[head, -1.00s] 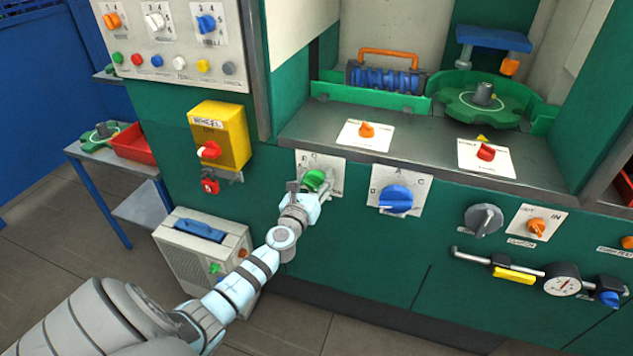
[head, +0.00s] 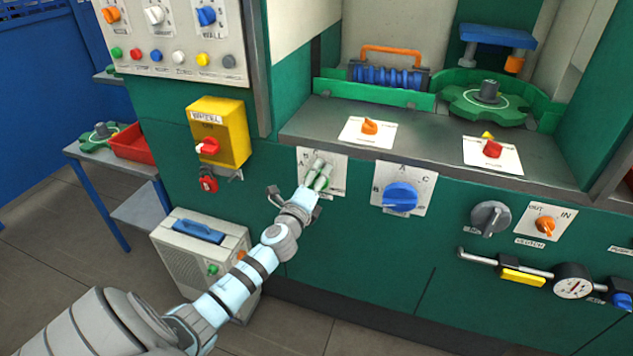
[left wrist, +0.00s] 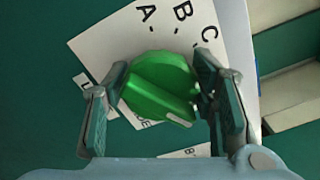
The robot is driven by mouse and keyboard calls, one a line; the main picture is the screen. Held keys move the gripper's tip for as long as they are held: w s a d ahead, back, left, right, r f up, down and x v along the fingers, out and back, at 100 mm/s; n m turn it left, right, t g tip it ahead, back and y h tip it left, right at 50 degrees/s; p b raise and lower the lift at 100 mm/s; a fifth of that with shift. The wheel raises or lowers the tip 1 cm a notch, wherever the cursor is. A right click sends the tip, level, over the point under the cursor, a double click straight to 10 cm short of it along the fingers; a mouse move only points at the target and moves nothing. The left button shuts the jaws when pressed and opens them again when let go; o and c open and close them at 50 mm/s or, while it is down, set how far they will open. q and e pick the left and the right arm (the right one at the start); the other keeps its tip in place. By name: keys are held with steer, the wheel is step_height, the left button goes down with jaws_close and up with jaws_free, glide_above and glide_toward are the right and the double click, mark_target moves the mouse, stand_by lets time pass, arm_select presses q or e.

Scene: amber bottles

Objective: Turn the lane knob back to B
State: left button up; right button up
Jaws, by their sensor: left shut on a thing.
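The green knob (left wrist: 158,82) sits on a white plate (left wrist: 95,45) lettered A, B and C on the front panel. The left wrist view shows a pale mark on the knob's lower right end, on the side away from the letters; I cannot tell for sure which letter is selected. My left gripper (head: 319,178) is shut on this knob, with one finger on each side of it (left wrist: 162,72). In the head view the fingers hide most of the knob and part of its plate (head: 335,160). My right gripper is not in view.
A blue knob (head: 400,197) on a similar lettered plate is just to the right. A yellow box with a red switch (head: 208,147) and a red padlock (head: 208,182) are to the left. The grey ledge (head: 420,140) juts out above. A pale cabinet (head: 185,260) stands below.

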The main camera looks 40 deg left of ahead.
arm_select(q)
steer(key=n, duration=0.2)
steer(key=n+b, duration=0.2)
steer(key=n, duration=0.1)
steer(key=shift+f+n, duration=0.3)
steer(key=n+b, duration=0.2)
steer(key=n, duration=0.3)
steer(key=shift+f+b, duration=0.15)
steer(key=shift+b, duration=0.2)
steer(key=n+b, duration=0.2)
steer(key=n, duration=0.3)
steer(key=shift+d+n, duration=0.1)
steer(key=shift+n, duration=0.3)
steer(key=shift+d+n+b, duration=0.1)
steer(key=shift+n+b, duration=0.65)
steer(key=shift+n, duration=1.35)
steer(key=o, duration=1.1)
steer(key=shift+o, duration=0.2)
